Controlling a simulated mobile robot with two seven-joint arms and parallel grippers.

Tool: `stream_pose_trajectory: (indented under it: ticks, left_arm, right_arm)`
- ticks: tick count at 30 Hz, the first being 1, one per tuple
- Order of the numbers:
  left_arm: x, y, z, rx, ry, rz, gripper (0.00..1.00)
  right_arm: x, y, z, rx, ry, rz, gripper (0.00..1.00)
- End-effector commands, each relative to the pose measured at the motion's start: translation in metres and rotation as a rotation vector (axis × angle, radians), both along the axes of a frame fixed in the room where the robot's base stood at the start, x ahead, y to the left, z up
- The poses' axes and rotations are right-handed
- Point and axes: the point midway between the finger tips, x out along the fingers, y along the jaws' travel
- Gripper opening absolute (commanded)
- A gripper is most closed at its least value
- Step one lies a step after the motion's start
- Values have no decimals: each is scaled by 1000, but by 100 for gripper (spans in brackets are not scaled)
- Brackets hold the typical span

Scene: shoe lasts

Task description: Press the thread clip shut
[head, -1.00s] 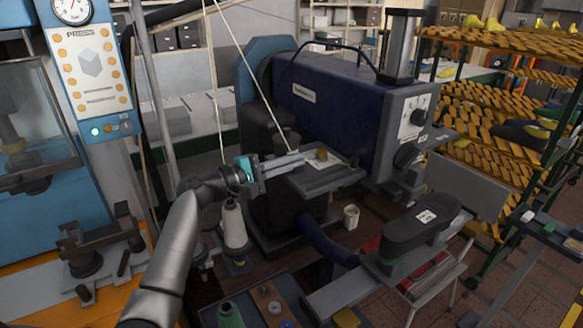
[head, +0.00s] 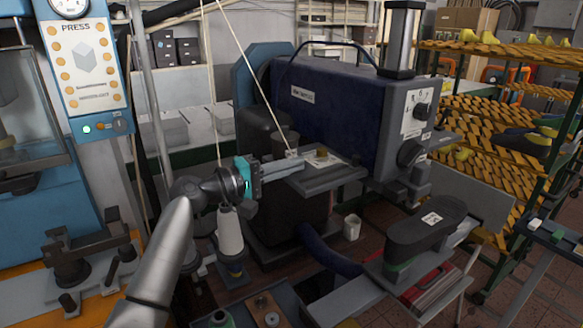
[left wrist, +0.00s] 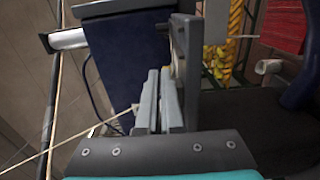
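My left gripper (head: 302,164) reaches in from the left, its two fingers lying side by side with no clear gap. In the left wrist view the fingers (left wrist: 160,74) look shut, with nothing seen between them. A small pale piece that looks like the thread clip (head: 291,153) sits just behind the fingertips, where the thread (head: 252,72) comes down. In the left wrist view the thread ends at a small pale piece (left wrist: 134,107) close beside the left finger. I cannot tell whether the gripper touches the clip or whether the clip is shut. My right gripper is not in view.
The blue machine (head: 325,112) stands right behind the fingers, with a grey plate (head: 325,178) jutting out below. A white thread cone (head: 230,232) stands under my left wrist. A dark sole-shaped pad (head: 430,222) is at the right, before shelves of shoe lasts (head: 490,100).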

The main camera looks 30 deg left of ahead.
Motion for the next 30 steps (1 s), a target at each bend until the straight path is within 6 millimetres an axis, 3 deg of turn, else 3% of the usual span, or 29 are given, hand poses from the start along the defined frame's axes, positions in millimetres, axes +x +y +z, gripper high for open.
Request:
stream_pose_trajectory:
  ticks: [5,14,30]
  left_arm:
    - [0,0,-2,2,3,-1,0]
    - [0,0,-1,0,2,-1,33]
    - [0,0,1,-22,15,0,33]
  right_arm:
    - [0,0,0,0,0,0,44]
    - [0,0,0,0,0,-1,44]
    - [0,0,6,0,-1,-2,44]
